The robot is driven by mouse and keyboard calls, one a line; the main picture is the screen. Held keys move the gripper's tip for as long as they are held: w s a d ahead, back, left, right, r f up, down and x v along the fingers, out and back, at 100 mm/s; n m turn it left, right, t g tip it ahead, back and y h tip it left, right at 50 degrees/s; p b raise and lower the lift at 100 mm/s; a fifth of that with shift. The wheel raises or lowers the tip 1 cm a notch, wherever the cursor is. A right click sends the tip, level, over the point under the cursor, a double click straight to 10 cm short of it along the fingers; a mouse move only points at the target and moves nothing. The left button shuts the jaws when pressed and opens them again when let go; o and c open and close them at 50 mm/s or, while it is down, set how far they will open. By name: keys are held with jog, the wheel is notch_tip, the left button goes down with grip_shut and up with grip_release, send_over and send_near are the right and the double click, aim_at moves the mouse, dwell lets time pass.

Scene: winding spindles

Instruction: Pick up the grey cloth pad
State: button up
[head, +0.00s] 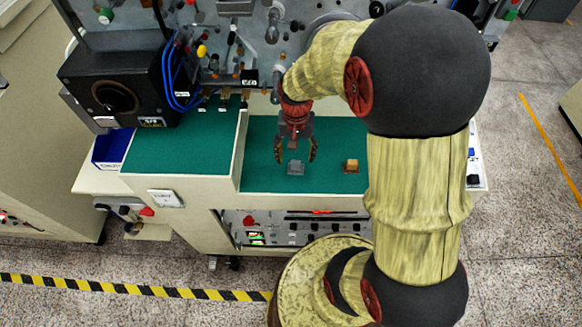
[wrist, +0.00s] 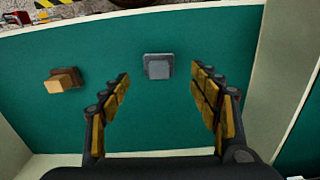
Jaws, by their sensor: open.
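The grey cloth pad (head: 295,168) is a small grey square lying on the green work surface. In the wrist view the pad (wrist: 158,67) sits at the upper middle, ahead of and between the two fingers. My gripper (head: 295,156) is open and empty, pointing down above the pad; the height between them is hard to judge. In the wrist view my gripper (wrist: 161,93) shows its fingers spread wide, with the pad beyond the tips. A smaller grey block-like part shows on the pad's top.
A tan block on a brown base (head: 351,166) lies right of the pad; in the wrist view it is at left. A raised cream divider (head: 240,150) stands left. A black box (head: 115,85) and the machine panel are behind. Green surface around the pad is clear.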

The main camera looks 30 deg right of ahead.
aim_at(296, 163)
jog(key=shift+f, duration=0.65)
jog(key=shift+w+d+f+b, duration=0.1)
jog(key=shift+f+b, duration=0.25)
jog(key=shift+f, duration=1)
jog(key=shift+w+d+f+b, duration=0.1)
jog(key=shift+f+b, duration=0.2)
jog(key=shift+f, duration=1)
jog(key=shift+s, duration=0.1)
jog(key=shift+c, duration=0.9)
jog(key=c, duration=1.1)
